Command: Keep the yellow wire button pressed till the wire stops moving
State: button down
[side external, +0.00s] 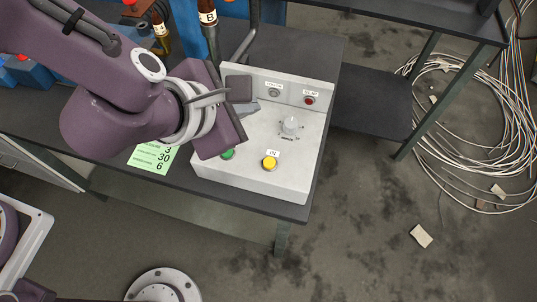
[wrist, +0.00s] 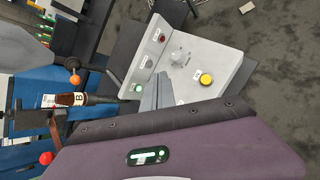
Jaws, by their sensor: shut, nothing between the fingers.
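The yellow button (side external: 270,163), labelled IN, sits on the sloped top of a light grey control box (side external: 290,180) at the front of a dark table. It also shows uncovered in the wrist view (wrist: 206,79). My gripper (side external: 246,107) is over the left part of the box, left of and behind the yellow button, apart from it. In the wrist view its grey fingers (wrist: 158,91) are together and empty. A green button (side external: 228,154) lies left of the yellow one, partly hidden by my gripper.
A white knob (side external: 290,125) stands behind the yellow button. A red button (side external: 309,100) is on the box's raised back panel. Bottles (side external: 208,35) stand behind my arm. Coiled cables (side external: 470,130) lie on the floor at right. A green paper note (side external: 152,157) lies left of the box.

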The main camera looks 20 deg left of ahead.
aim_at(266, 165)
jog(key=d+m, duration=0.1)
jog(key=s+d+f+m, duration=0.1)
jog(key=d+f+m+h, duration=0.1)
jog(key=shift+s+d, duration=0.3)
jog(key=shift+d, duration=0.05)
jog(key=shift+f, duration=4.4)
jog(key=shift+f, duration=0.1)
jog(key=shift+f, duration=0.3)
jog(key=shift+a+f, duration=0.1)
jog(key=shift+f, duration=0.3)
dwell(2.2)
